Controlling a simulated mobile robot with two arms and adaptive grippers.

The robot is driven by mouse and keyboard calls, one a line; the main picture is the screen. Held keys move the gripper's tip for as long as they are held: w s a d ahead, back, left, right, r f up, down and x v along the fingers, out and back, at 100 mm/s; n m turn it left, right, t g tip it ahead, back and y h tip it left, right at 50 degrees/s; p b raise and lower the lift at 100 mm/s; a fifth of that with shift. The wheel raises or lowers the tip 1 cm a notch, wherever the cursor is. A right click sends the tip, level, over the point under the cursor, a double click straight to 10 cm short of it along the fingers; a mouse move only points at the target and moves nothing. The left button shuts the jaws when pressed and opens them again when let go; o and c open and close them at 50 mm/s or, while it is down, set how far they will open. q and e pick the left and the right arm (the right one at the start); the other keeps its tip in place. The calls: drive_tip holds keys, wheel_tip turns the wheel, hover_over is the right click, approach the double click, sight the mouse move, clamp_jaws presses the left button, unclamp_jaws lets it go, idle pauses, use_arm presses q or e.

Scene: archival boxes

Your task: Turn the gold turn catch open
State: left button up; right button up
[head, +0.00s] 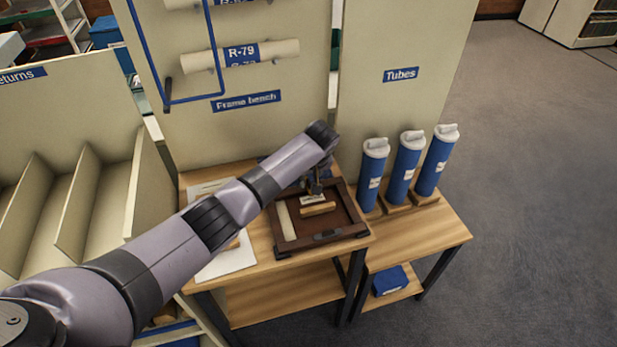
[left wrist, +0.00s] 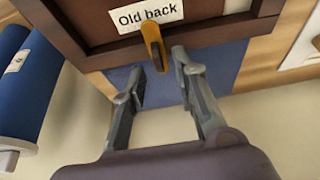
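The gold turn catch (left wrist: 153,42) sits at the edge of the dark wooden frame (left wrist: 90,20), beside the "Old back" label (left wrist: 146,14) in the left wrist view. It points across the frame's border. My left gripper (left wrist: 158,62) is open, its two fingertips on either side of the catch's near end; whether they touch it I cannot tell. In the head view my left gripper (head: 316,187) reaches down over the far side of the frame (head: 347,232) and hides the catch. My right gripper is not in view.
The frame lies on the wooden bench (head: 262,262). A wooden bar (head: 318,209) and a pale roll (head: 285,222) lie within it. Blue tubes (head: 408,165) stand to the right. A panel (head: 245,130) rises behind. White sheets (head: 228,262) lie left of the frame.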

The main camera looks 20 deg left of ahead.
use_arm(q)
drive_tip(key=shift+w+a+f, duration=0.15)
drive_tip(key=shift+w+f, duration=0.05)
drive_tip(key=shift+f, duration=0.35)
drive_tip(key=shift+c, duration=0.2)
clamp_jaws()
